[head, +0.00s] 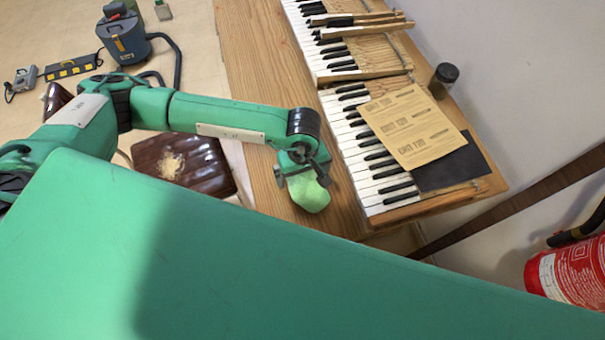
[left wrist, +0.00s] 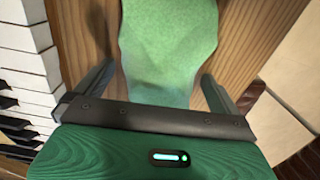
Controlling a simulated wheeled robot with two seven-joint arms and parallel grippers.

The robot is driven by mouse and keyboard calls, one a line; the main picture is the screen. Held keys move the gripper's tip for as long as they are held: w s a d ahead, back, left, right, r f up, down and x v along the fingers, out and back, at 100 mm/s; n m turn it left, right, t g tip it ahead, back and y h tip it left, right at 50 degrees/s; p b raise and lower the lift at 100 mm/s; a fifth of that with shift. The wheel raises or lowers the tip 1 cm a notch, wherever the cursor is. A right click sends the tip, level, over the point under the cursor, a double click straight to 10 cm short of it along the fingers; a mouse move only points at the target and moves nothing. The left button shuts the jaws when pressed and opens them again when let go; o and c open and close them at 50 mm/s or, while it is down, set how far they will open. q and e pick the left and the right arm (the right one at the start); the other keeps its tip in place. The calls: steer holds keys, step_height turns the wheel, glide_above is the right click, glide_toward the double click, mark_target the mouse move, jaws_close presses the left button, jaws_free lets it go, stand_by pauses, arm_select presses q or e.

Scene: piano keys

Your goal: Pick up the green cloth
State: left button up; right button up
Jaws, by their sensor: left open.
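The green cloth (head: 309,196) is a crumpled light-green piece on the wooden ledge in front of the piano keys. In the left wrist view the cloth (left wrist: 168,45) runs between the two fingers, with wood visible on both sides of it. My left gripper (head: 303,178) is directly over the cloth and hides its far part in the head view. The left gripper (left wrist: 157,84) is open, its fingers apart on either side of the cloth. I cannot tell whether they touch it. My right gripper is not in view.
The piano keys (head: 374,165) lie right of the cloth, with a paper sheet (head: 412,125), a dark sheet (head: 452,168) and a dark jar (head: 443,80). A brown cushioned seat (head: 205,165) stands left. A red extinguisher (head: 570,272) is at right. The ledge (head: 270,75) behind is clear.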

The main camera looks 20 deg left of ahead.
arm_select(q)
steer(key=c, duration=0.9)
